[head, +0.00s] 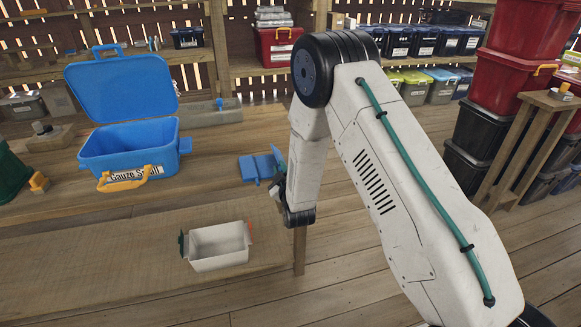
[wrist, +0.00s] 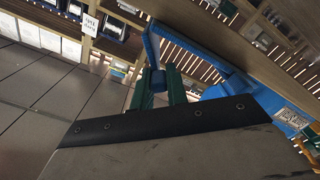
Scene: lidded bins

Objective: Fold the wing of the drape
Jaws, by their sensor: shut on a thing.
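The blue drape (head: 254,168) is a flat blue piece with a raised flap on its right side, near the right end of the wooden table in the head view. My gripper (head: 279,188) is at its right edge, partly hidden by my arm. In the wrist view my gripper's green fingers (wrist: 158,88) are closed around a small blue part (wrist: 157,80), which looks like part of the drape's wing. A long blue edge runs from it toward the upper right. The exact fold angle is hard to tell.
An open blue bin (head: 125,150) labelled Gauze Small stands at left with its lid up and yellow latch down. A small white open box (head: 220,246) is at the front. Stacked red bins (head: 512,85) stand at right. Bare table lies between bin and box.

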